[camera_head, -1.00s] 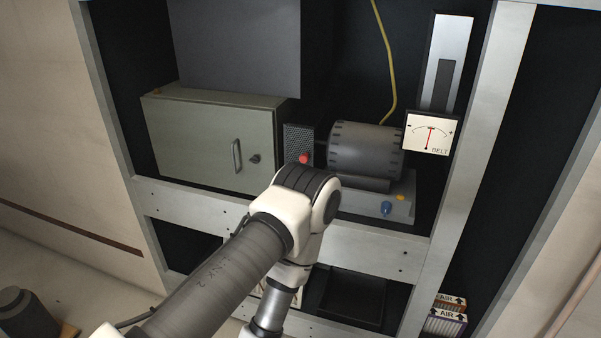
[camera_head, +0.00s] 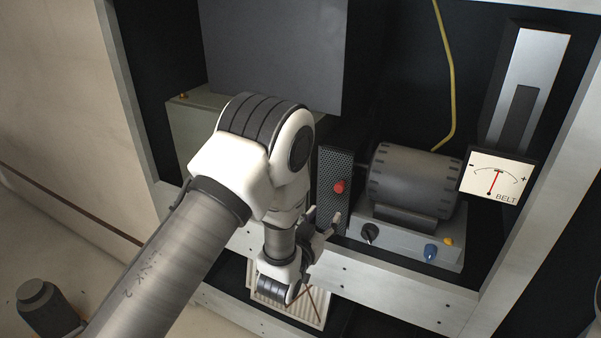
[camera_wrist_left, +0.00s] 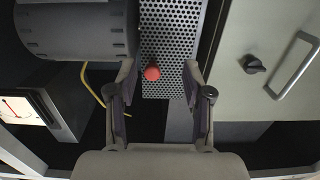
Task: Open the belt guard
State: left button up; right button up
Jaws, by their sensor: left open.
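The belt guard (camera_head: 331,190) is a narrow perforated grey panel with a red knob (camera_head: 339,187), left of the grey motor (camera_head: 412,180). It stands upright and looks closed. My left gripper (camera_head: 325,229) is in front of the guard's lower part in the head view, mostly hidden behind my own wrist. In the left wrist view the gripper (camera_wrist_left: 159,70) is open and empty. The red knob (camera_wrist_left: 152,73) shows between its fingertips, with the perforated panel (camera_wrist_left: 170,40) behind. I cannot tell whether the fingers touch the knob. My right gripper is not in view.
A grey-green cabinet (camera_wrist_left: 265,45) with a bar handle (camera_wrist_left: 294,68) and a dark latch is beside the guard. A belt gauge (camera_head: 495,178) hangs right of the motor. A yellow cable (camera_head: 449,80) runs above it. A pale rack rail (camera_head: 375,285) crosses below.

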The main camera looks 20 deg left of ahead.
aim_at(338, 190)
pick_arm(q)
jog(key=shift+t, duration=0.4)
jog(key=r, duration=0.1)
jog(key=w+r, duration=0.1)
jog(key=r, duration=0.1)
jog(key=d+r, duration=0.1)
jog(key=shift+w+d+r+p, duration=0.1)
jog(key=shift+w+r+p, duration=0.1)
jog(key=shift+r+p, duration=0.1)
jog(key=w, duration=0.4)
jog(key=w+f+p, duration=0.1)
jog(key=w, duration=0.1)
jog(key=shift+w, duration=0.2)
jog(key=shift+w+r, duration=0.1)
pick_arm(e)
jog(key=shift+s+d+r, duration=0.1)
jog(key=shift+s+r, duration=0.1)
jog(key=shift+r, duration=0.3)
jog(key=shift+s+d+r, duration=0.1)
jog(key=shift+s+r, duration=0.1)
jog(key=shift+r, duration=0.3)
pick_arm(q)
grip_shut()
